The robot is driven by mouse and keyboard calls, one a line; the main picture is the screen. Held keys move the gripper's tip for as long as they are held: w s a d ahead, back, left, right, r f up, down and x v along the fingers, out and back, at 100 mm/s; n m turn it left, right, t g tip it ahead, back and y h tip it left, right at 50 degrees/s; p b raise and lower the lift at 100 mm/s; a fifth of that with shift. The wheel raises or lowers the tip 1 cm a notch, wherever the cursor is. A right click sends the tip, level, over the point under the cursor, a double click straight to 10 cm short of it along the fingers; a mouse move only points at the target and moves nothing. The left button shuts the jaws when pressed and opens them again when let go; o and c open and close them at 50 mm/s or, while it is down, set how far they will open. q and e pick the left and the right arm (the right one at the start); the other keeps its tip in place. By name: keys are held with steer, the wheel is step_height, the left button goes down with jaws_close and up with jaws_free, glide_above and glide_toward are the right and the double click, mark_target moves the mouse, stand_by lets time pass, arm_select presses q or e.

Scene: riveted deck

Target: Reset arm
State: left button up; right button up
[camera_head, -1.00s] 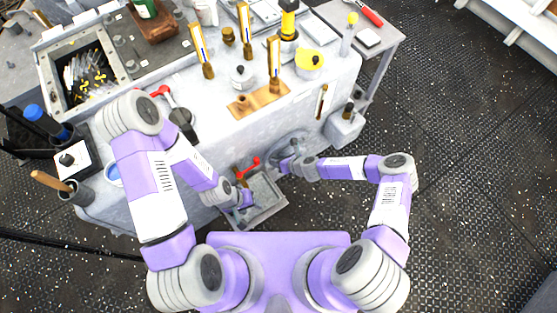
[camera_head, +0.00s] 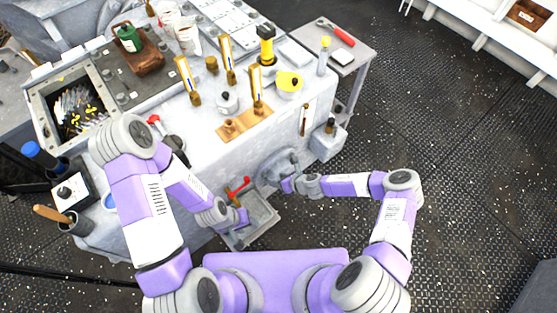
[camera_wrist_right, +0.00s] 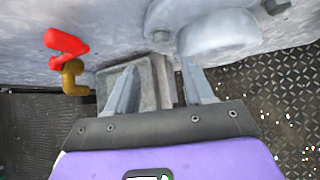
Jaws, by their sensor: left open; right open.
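My right gripper (camera_head: 287,185) is at the front face of the grey workbench, beside a round cast fitting (camera_head: 278,168). My left gripper (camera_head: 241,218) is lower, over the left part of the same tray (camera_head: 262,228). It is open, though its fingers are small and hard to make out. Both arms are bent and reach forward to the bench.
A red-handled tap (camera_head: 238,188) juts out near both grippers; its red handle (camera_wrist_right: 66,42) also shows in the wrist view. The dark floor (camera_head: 460,200) to the right is clear.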

steer(key=s+d+r+n+g+h+p, duration=0.1)
steer(key=s+d+r+n+g+p, duration=0.1)
steer(key=s+r+n, duration=0.5)
steer(key=s+d+r+n+g+h+p, duration=0.2)
steer(key=s+d+r+n, duration=0.3)
steer(key=s+n, duration=0.9)
step_height(320, 180, up, 3)
steer(key=n+g, duration=0.1)
steer(key=n, duration=0.5)
steer(key=shift+d+p, duration=0.15)
steer(key=shift+p, duration=0.2)
